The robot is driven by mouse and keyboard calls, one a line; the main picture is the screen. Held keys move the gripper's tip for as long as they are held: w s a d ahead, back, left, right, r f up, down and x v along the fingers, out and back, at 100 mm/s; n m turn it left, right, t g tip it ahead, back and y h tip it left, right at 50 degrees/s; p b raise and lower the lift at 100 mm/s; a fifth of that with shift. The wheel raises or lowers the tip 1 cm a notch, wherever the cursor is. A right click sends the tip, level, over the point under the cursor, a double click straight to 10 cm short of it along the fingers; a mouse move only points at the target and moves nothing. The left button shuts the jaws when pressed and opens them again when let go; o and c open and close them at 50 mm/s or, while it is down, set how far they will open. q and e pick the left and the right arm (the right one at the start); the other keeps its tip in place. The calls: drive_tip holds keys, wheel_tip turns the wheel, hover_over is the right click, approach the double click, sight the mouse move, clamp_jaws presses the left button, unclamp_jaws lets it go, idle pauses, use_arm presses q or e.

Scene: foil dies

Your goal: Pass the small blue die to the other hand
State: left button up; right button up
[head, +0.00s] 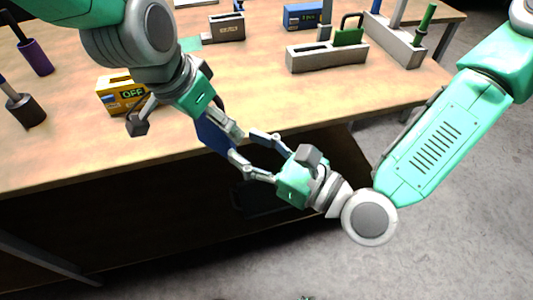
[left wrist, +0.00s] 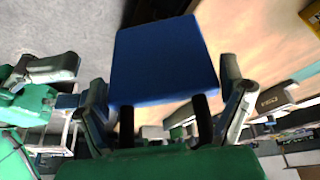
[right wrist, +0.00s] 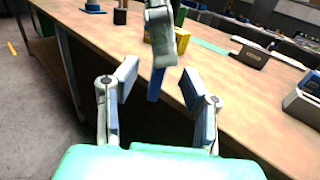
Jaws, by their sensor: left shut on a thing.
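The small blue die (head: 212,136) is a flat blue plate held past the table's front edge. My left gripper (head: 226,128) is shut on it. In the left wrist view the die's broad face (left wrist: 163,60) shows between the fingers. My right gripper (head: 243,150) is open, with its fingers pointing at the die from the lower right. In the right wrist view the die (right wrist: 155,84) shows nearly edge-on between the open right fingers (right wrist: 157,84). I cannot tell whether they touch it.
The wooden table (head: 70,150) lies behind the grippers. A yellow box reading OFF (head: 122,92) stands near its front edge. A dark labelled block (head: 227,27), a grey slotted holder (head: 326,55) and a blue box (head: 302,16) stand farther back. Dark-handled tools stand at the left.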

use_arm(q)
drive_tip(key=shift+a, duration=0.1)
use_arm(e)
hover_over(218, 151)
drive_tip(key=shift+w+a, duration=0.2)
drive_tip(key=shift+w, duration=0.25)
clamp_jaws()
use_arm(q)
drive_tip(key=o, duration=1.3)
drive_tip(key=shift+o, duration=0.2)
drive_tip(key=shift+r, duration=0.1)
